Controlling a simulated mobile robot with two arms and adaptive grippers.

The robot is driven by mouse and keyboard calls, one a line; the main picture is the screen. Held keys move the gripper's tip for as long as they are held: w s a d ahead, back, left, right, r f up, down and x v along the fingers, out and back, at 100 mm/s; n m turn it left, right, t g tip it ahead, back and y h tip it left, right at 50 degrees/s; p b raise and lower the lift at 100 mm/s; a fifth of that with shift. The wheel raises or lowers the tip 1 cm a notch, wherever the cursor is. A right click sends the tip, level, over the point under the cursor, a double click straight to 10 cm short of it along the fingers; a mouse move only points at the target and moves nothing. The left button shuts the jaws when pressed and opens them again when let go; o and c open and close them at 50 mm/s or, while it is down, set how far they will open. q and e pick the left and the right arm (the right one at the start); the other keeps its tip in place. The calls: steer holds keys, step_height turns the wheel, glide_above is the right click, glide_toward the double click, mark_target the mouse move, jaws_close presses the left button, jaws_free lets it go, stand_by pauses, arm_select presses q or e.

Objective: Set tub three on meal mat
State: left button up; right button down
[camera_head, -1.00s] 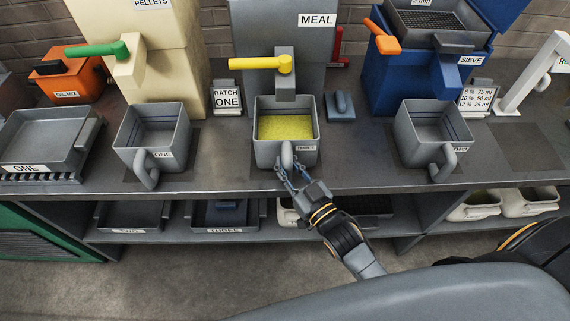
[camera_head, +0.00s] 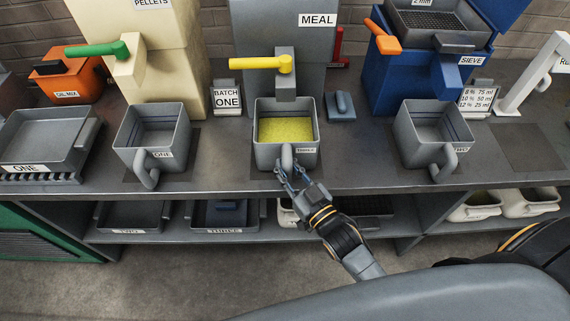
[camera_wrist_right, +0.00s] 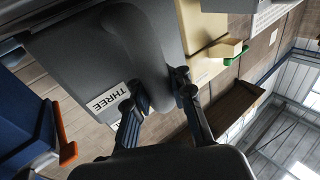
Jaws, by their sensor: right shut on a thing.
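Tub three (camera_head: 264,158) is a grey square tub with yellow meal in it. It is upright under the spout of the grey machine labelled MEAL, at the middle of the bench. In the right wrist view the tub (camera_wrist_right: 85,60) shows its THREE label and its handle. My right gripper (camera_head: 284,174) is shut on the tub's front handle; its fingers (camera_wrist_right: 157,95) are either side of the handle in the wrist view. My left gripper is not in view.
Tub one (camera_head: 130,150) stands left and tub two (camera_head: 415,150) right, both empty. A bare dark mat (camera_head: 532,148) lies far right. The yellow lever (camera_head: 262,64) is above tub three. A lower shelf (camera_head: 268,232) holds trays and white tubs.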

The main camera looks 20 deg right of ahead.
mark_target(290, 175)
steer(key=shift+f, duration=0.35)
stand_by(1.2)
steer(key=c, duration=1.1)
jaws_free()
steer(key=shift+o, duration=1.2)
steer(key=shift+f, duration=0.3)
steer(key=o, duration=0.9)
steer(key=shift+r, duration=0.1)
steer(key=shift+c, duration=0.2)
steer(key=shift+s, duration=0.1)
steer(key=shift+p+v, duration=0.75)
steer(key=shift+v, duration=1.45)
steer(key=shift+r+p+v, duration=0.2)
steer(key=shift+p+v, duration=0.1)
steer(key=shift+v, duration=0.85)
steer(key=shift+r+p+v, duration=0.15)
steer(key=shift+p+v, duration=0.15)
steer(key=shift+v, duration=0.85)
